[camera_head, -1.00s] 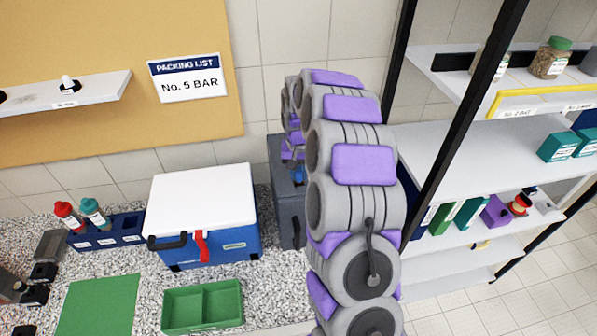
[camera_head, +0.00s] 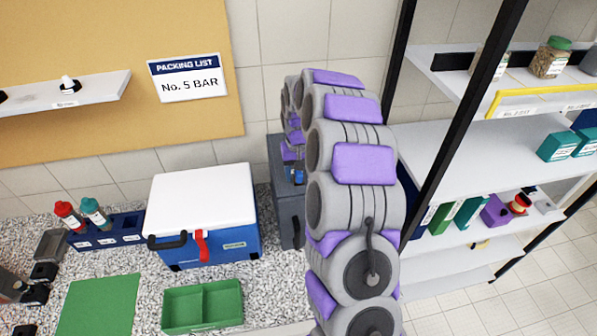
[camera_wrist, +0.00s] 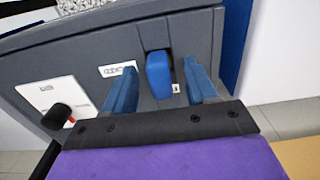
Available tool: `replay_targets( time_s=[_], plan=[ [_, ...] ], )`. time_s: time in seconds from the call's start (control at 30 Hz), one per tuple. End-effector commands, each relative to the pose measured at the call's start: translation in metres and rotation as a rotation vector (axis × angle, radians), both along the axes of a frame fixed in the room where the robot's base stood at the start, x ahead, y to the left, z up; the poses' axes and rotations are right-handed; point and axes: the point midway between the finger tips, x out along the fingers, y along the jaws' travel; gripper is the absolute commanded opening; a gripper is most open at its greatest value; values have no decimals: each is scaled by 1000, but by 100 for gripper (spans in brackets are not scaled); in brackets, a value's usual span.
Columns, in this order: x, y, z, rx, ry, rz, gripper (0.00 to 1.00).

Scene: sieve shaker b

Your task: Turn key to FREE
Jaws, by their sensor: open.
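A blue key handle (camera_wrist: 160,75) sticks out from the face of a dark grey box (camera_wrist: 75,55) in the wrist view. My gripper (camera_wrist: 159,92) is open, with one blue finger on each side of the key handle. I see gaps between the handle and both fingers. Small white labels lie beside the key, but I cannot read their text. In the head view the grey box (camera_head: 287,215) stands behind my arm, which hides much of it, and the key cannot be made out there.
A black knob (camera_wrist: 56,117) with a red mark sits on a white plate on the same box face. A blue cooler with a white lid (camera_head: 203,215) stands left of the box. A shelf rack (camera_head: 470,160) stands to the right of my arm.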

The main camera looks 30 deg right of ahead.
Motion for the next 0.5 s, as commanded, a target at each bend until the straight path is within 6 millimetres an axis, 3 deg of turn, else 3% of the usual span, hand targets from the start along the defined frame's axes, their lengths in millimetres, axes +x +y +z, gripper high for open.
replay_targets(
  time_s=[0.23, 0.5],
  plan=[
    [1, -1, 23, -2, -4, -1, 57],
    [2, -1, 82, -2, -6, -2, 57]
  ],
)
